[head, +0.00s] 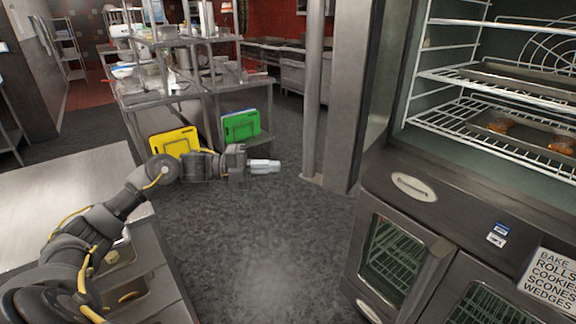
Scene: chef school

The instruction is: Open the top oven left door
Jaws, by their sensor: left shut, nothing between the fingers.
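The top oven (415,110) is at the right edge of the head view. Its inside shows directly, with wire racks (470,84), and no door covers the visible part of the opening. A tall grey panel (350,90) stands just left of the opening; I cannot tell whether it is the left door swung open or a post. My left gripper (279,166) is shut and empty, pointing right over the floor, well to the left of the oven and apart from it. My right gripper is out of view.
Below is a lower oven with a glass left door (395,262). A steel counter (60,190) lies under my left arm. A shelf table (165,95) with yellow (174,142) and green boards (240,126) stands behind. A round pole (314,100) stands near the panel. The middle floor is clear.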

